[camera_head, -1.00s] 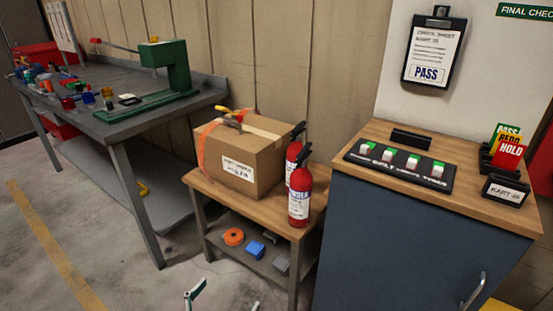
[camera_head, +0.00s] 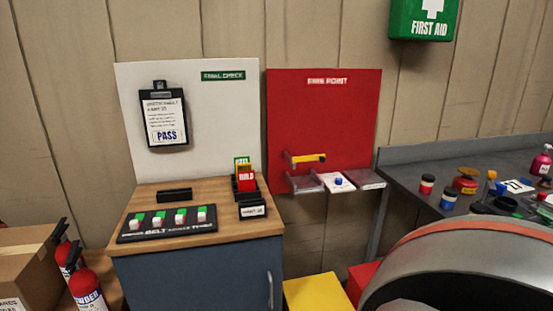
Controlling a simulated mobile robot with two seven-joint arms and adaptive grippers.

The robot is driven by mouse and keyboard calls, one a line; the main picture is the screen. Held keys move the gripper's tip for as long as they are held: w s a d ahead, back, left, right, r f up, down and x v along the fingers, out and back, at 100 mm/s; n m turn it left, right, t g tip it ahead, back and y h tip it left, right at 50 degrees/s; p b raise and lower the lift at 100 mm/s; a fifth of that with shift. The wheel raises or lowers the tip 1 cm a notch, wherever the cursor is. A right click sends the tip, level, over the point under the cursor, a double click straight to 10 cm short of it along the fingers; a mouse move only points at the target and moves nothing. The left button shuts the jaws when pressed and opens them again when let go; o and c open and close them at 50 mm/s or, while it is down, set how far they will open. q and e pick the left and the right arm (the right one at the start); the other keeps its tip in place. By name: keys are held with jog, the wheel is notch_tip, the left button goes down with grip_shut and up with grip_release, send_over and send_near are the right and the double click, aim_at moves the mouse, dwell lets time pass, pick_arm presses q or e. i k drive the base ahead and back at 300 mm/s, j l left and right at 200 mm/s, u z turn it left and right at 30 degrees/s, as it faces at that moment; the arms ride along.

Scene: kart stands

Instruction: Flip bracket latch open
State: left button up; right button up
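A red board marked as a fire point (camera_head: 323,110) stands in the middle of the head view. A bracket with a yellow latch or lever (camera_head: 308,158) is fixed to its lower left part. The yellow part lies roughly level and points right. No extinguisher hangs on the board. Two red fire extinguishers (camera_head: 87,288) show at the lower left, partly cut off by the frame edge. Neither of my grippers shows in this view.
A blue cabinet (camera_head: 205,275) with a wooden top and a switch strip (camera_head: 168,226) stands left of the board. Small trays (camera_head: 338,181) sit below the latch. A cluttered grey bench (camera_head: 400,168) is at right. A large grey curved shape hides the lower right.

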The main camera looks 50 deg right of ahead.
aim_at(320, 157)
jog(key=z, duration=1.8)
